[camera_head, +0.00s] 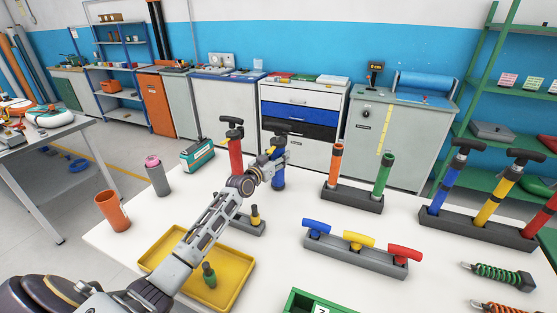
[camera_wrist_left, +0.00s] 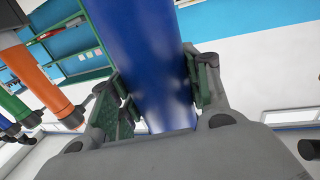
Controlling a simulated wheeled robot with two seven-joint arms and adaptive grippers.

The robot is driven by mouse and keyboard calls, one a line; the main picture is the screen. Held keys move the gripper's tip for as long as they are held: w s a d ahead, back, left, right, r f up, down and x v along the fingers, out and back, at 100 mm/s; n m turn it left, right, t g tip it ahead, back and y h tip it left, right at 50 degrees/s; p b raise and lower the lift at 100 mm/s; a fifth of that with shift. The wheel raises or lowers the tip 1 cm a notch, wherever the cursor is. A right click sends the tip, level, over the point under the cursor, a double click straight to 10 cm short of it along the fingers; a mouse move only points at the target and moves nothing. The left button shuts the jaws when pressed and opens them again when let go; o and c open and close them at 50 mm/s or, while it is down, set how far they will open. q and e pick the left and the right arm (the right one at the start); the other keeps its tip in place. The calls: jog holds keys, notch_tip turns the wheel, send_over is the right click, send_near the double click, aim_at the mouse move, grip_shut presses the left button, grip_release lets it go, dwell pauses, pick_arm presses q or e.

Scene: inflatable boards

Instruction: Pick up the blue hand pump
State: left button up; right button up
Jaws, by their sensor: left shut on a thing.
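A blue hand pump (camera_head: 279,178) with a black T-handle stands upright near the far edge of the white table in the head view. My left gripper (camera_head: 274,165) is shut around its barrel. The left wrist view shows the blue barrel (camera_wrist_left: 145,60) between the two green-padded fingers (camera_wrist_left: 158,98). The arm hides part of the pump, and I cannot tell whether its foot touches the table. A red pump (camera_head: 235,155) stands just left of it, behind my arm. Another blue pump (camera_head: 450,180) stands in the dark rack at right. My right gripper is not in view.
A dark stand (camera_head: 352,196) with orange and green tubes is right of the held pump. A grey rack (camera_head: 356,257) with coloured handles is in front. A yellow tray (camera_head: 232,290) lies under my forearm. An orange cup (camera_head: 113,212) stands at left.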

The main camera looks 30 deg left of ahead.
aim_at(278, 135)
pick_arm(q)
notch_tip(278, 135, up, 8)
jog(key=shift+r+p, duration=0.1)
jog(key=shift+p, duration=0.3)
jog(key=shift+r, duration=0.5)
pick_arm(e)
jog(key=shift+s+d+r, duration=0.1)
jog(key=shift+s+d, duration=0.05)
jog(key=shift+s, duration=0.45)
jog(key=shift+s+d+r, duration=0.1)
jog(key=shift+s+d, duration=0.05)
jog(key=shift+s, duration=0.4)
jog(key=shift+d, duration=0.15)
